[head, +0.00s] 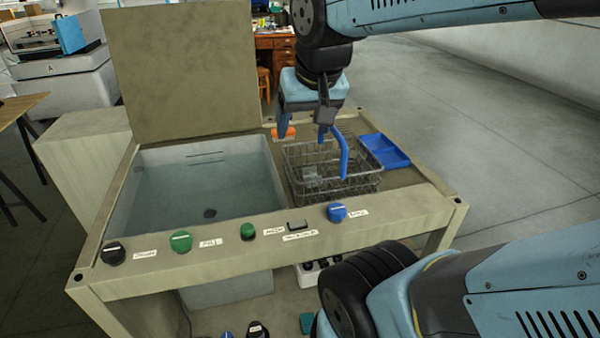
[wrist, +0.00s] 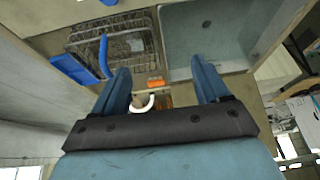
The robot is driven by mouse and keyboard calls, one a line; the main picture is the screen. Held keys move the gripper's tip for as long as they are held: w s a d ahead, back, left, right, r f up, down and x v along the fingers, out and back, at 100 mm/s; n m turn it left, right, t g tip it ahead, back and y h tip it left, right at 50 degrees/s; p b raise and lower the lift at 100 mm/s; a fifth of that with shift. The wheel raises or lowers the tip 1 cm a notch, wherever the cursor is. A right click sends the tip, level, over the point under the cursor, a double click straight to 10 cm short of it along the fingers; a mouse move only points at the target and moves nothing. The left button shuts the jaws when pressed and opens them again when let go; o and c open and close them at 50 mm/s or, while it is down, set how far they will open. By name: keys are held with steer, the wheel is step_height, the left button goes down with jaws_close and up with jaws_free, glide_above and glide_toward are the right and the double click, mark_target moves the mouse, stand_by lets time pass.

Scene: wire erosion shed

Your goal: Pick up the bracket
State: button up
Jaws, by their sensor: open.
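A wire basket (head: 362,184) with a blue handle (head: 344,160) stands on the right part of the wash bench; it also shows in the wrist view (wrist: 88,38). A small grey piece (head: 310,172) lies inside, partly hidden by the mesh. It may be the bracket, but I cannot tell its shape clearly. My gripper (head: 303,137) hangs above the bench, near the back of the basket. In the wrist view its two blue fingers (wrist: 160,70) are wide apart with nothing held between them. The basket is left of the fingers there.
A sink (head: 190,195) with a raised lid (head: 182,70) is left of the basket. A blue tray (head: 385,152) lies to its right. A small orange thing (head: 284,133) sits behind the basket. Knobs line the front panel (head: 275,240). A white hook-like thing (wrist: 143,103) shows in the wrist view.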

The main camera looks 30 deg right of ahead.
steer(key=o, duration=0.4)
steer(key=w+d+f+m+g, duration=0.1)
steer(key=w+m, duration=0.2)
steer(key=w+f+m+g+h, duration=0.1)
steer(key=w+f+m, duration=0.1)
steer(key=w+m, duration=0.1)
steer(key=w+d+f+m+g+h, duration=0.1)
steer(key=w+f+m, duration=0.1)
steer(key=w+m, duration=0.1)
steer(key=shift+w+d+f, duration=0.1)
steer(key=shift+w+d, duration=0.2)
steer(key=shift+w, duration=0.15)
steer(key=shift+c, duration=0.2)
steer(key=m+g+h, duration=0.3)
steer(key=m, duration=0.6)
glide_toward(309, 173)
steer(key=s+f, duration=0.1)
steer(key=d+f, duration=0.1)
steer(key=shift+s+d+f, duration=0.15)
steer(key=shift+s+f, duration=0.2)
steer(key=shift+s, duration=0.05)
steer(key=shift+s+x, duration=0.1)
steer(key=shift+x, duration=1.2)
steer(key=shift+s+x, duration=0.15)
steer(key=shift+x, duration=1.15)
